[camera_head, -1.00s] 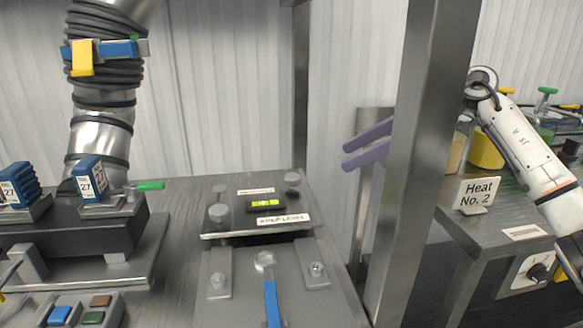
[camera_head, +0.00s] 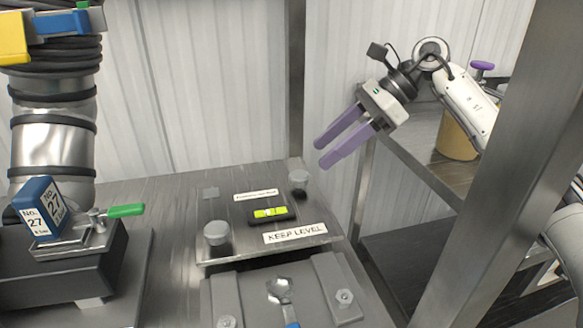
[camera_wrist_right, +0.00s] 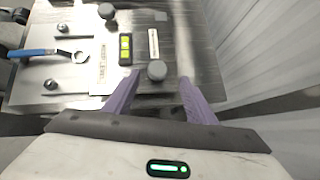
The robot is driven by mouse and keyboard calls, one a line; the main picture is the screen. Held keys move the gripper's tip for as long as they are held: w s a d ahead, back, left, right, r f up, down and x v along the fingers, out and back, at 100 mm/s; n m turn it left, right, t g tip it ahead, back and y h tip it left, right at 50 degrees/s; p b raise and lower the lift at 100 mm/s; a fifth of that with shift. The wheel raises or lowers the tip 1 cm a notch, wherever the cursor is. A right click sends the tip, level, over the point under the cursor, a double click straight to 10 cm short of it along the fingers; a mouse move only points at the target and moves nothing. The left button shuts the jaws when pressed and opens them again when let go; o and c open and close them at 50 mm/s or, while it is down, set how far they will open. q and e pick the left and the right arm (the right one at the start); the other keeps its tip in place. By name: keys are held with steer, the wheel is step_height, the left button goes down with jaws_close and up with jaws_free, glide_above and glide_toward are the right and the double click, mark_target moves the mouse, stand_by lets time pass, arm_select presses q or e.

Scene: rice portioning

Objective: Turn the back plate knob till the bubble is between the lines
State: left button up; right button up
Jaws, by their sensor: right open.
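The back plate (camera_head: 215,190) is a flat metal plate with a "KEEP LEVEL" label. It carries a round grey knob at its right rear (camera_head: 298,181) and another at its left front (camera_head: 217,234). Between them sits a black level with a yellow-green vial (camera_head: 268,212); the bubble's exact place against the lines is too small to tell. My right gripper (camera_head: 324,153) has purple fingers, is open and empty, and hangs above and right of the right rear knob. In the right wrist view that knob (camera_wrist_right: 157,70) lies ahead, between the finger lines and apart from them. My left gripper is out of view.
A steel post (camera_head: 490,170) stands at the right, with a side shelf (camera_head: 425,150) behind it. A ringed metal column (camera_head: 55,140) and a blue "No. 27" block (camera_head: 37,207) stand at the left. A blue-handled wrench (camera_wrist_right: 42,52) lies on the front plate.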

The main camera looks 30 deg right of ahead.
mark_target(300, 174)
steer(key=x, duration=0.8)
steer(key=shift+s+a+f, duration=0.15)
steer(key=shift+a+f, duration=0.1)
steer(key=shift+a, duration=0.1)
steer(key=c, duration=1)
steer(key=shift+c, duration=0.2)
